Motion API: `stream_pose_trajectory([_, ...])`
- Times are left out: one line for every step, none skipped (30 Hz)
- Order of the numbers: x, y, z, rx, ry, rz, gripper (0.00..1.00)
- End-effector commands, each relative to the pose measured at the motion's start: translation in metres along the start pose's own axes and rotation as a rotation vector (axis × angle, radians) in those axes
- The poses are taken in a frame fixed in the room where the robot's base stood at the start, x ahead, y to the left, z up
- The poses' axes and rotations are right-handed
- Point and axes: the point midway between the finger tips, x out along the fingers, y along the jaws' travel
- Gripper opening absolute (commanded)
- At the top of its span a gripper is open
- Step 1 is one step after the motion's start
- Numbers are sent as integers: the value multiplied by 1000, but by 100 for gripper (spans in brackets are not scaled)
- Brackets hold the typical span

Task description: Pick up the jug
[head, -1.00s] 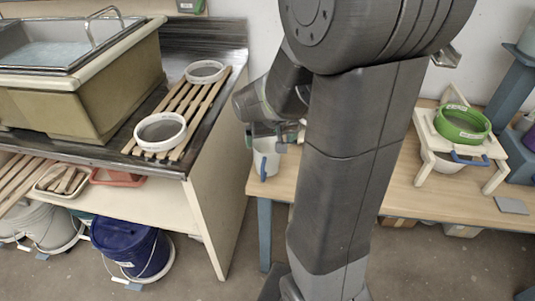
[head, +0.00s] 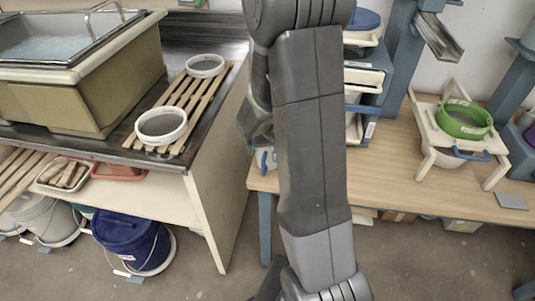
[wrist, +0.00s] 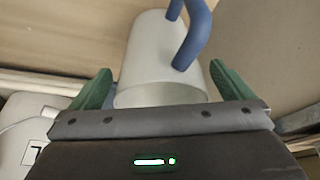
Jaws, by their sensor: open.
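The jug (wrist: 150,58) is white with a blue handle (wrist: 193,35). In the wrist view it lies between the two green fingertips of my gripper (wrist: 165,88), its rim close to the gripper's palm. The gripper is open, with a gap showing on the jug's right side and a smaller one on its left. In the head view my arm covers most of the jug; a small white and blue part of it (head: 264,160) shows at the table's left end. The fingertips are hidden in the head view.
The wooden table (head: 400,180) carries a white stand with a green sieve (head: 463,120) over a bowl at the right. A dark counter with a slatted rack (head: 185,105) and sink stands at the left. A lidded white container (wrist: 35,120) is left of my gripper.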

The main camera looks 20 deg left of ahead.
Motion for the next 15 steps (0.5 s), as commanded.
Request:
stream_pose_trajectory([5,0,1,-1,-2,1,100])
stream_pose_trajectory([7,0,1,-1,-2,1,100])
stream_pose_trajectory([9,0,1,-1,-2,0,100])
stream_pose_trajectory([10,0,0,0,-1,0,100])
stream_pose_trajectory([11,0,0,0,-1,0,100])
stream_pose_trajectory([12,0,0,0,0,0,100])
stream_pose_trajectory([12,0,0,0,0,0,100])
stream_pose_trajectory([12,0,0,0,0,0,100])
stream_pose_trajectory([12,0,0,0,0,0,100])
stream_pose_trajectory([12,0,0,0,0,0,100])
stream_pose_trajectory([12,0,0,0,0,0,100])
stream_pose_trajectory([12,0,0,0,0,0,100])
stream_pose_trajectory([12,0,0,0,0,0,94])
stream_pose_trajectory([12,0,0,0,0,0,88])
stream_pose_trajectory([12,0,0,0,0,0,80])
